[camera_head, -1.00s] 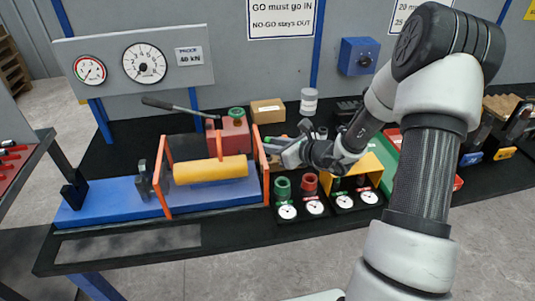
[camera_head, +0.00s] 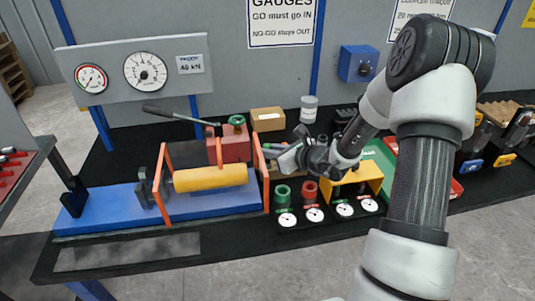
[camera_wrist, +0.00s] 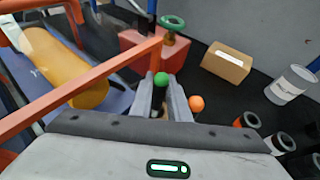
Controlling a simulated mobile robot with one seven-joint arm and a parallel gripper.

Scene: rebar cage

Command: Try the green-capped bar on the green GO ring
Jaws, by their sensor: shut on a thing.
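The green-capped bar (camera_wrist: 160,92) is between my gripper's fingers in the wrist view; its round green cap faces the camera and the lower part is hidden. My gripper (camera_wrist: 167,100) is shut on it. In the head view my gripper (camera_head: 276,154) is behind and above the green GO ring (camera_head: 282,194), apart from it. The bar is hard to make out there. The red ring (camera_head: 309,191) stands just right of the green one. I cannot pick out the green ring in the wrist view.
An orange frame (camera_wrist: 75,92) crosses close to my fingers on the left, around a yellow cylinder (camera_head: 210,177). A red block with a green wheel (camera_head: 235,146) and a cardboard box (camera_head: 268,119) stand behind. An orange-capped piece (camera_wrist: 196,103) is right of my fingers.

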